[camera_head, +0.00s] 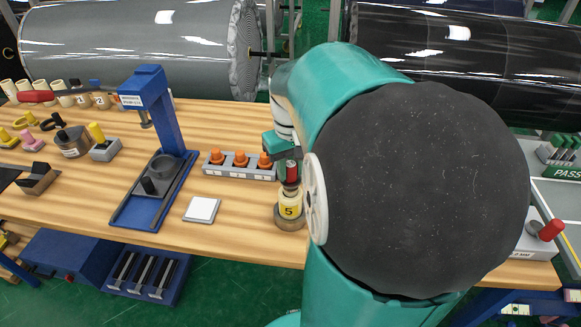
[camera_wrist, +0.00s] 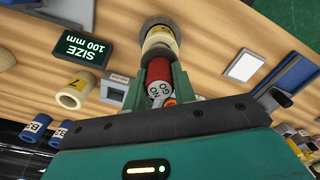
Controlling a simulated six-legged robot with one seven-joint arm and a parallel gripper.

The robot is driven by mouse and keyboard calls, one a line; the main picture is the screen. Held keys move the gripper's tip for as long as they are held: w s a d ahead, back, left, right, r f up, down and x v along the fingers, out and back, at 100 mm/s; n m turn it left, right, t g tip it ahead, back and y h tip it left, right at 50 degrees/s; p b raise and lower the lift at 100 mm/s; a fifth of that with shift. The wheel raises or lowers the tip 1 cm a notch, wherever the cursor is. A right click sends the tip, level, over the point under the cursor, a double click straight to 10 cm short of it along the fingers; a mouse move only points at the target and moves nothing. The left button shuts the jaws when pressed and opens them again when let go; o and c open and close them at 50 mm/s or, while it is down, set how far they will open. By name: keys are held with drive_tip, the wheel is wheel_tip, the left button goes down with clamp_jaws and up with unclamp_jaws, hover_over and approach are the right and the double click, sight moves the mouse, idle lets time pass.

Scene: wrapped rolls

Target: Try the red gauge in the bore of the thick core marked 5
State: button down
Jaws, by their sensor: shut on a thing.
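The red gauge (camera_head: 292,171) is upright in my gripper (camera_head: 288,161), just above the thick core. In the wrist view the red gauge (camera_wrist: 158,74) sits between the two green fingers, its lettered end toward the camera.
A grey rack with orange-topped plugs (camera_head: 240,173) stands close behind left of the core. A white pad (camera_head: 202,209) and a blue press stand (camera_head: 170,120) are further left. In the wrist view a core marked 7 (camera_wrist: 75,92) and a size sign (camera_wrist: 83,48) lie left.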

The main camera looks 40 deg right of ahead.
drive_tip(key=shift+f, duration=0.15)
drive_tip(key=shift+r, duration=2.1)
drive_tip(key=shift+d, duration=0.15)
